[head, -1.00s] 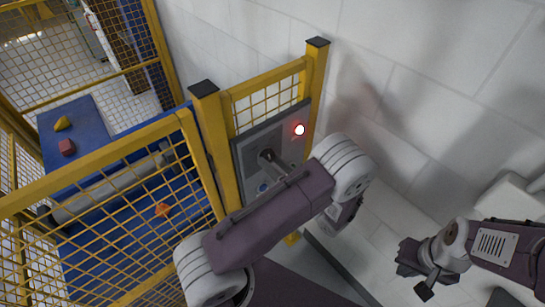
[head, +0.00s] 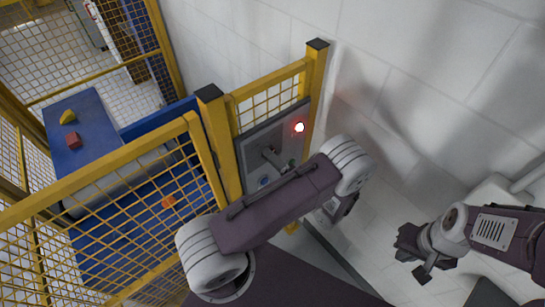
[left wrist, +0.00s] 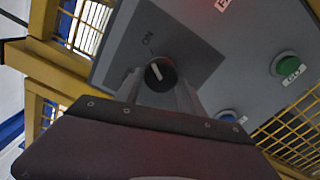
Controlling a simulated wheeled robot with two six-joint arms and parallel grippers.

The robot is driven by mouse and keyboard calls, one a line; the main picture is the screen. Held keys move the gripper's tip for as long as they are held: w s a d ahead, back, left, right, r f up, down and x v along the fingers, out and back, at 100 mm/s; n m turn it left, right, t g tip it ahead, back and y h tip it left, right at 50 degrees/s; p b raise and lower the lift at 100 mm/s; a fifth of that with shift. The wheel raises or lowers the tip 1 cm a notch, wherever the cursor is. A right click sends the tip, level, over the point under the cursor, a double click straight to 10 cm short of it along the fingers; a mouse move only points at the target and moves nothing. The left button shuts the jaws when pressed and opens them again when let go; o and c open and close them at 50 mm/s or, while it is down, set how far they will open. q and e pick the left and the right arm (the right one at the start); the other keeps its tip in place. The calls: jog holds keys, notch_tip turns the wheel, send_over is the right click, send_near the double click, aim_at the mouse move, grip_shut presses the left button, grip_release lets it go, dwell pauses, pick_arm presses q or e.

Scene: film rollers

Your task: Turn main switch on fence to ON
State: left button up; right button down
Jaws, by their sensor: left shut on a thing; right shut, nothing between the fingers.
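The main switch knob (left wrist: 160,74) is black with a white line. In the left wrist view the line points up and slightly left, roughly toward the "ON" label (left wrist: 148,39). My left gripper (left wrist: 159,88) is shut on the knob, one finger on each side. In the head view the grey switch panel (head: 255,140) is mounted on the yellow fence, with my left gripper (head: 275,158) at it, partly hidden by my arm. A red lamp (head: 299,127) glows on the panel. My right gripper (head: 410,243) is shut and empty, away from the fence at right.
The panel also has a green "GO" button (left wrist: 285,65) and a blue button (left wrist: 227,116). Yellow fence posts (head: 316,75) flank the panel. Behind the mesh is a blue surface (head: 90,150) with a yellow piece (head: 68,117) and a red piece (head: 73,140). White wall stands behind.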

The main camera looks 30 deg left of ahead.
pick_arm(q)
jog(key=shift+m, duration=0.3)
dwell(0.4)
jog(key=o, duration=1.4)
jog(key=shift+c, duration=0.2)
jog(key=shift+d, duration=0.15)
jog(key=b+v, duration=0.3)
jog(key=v, duration=0.6)
jog(key=shift+b, duration=0.35)
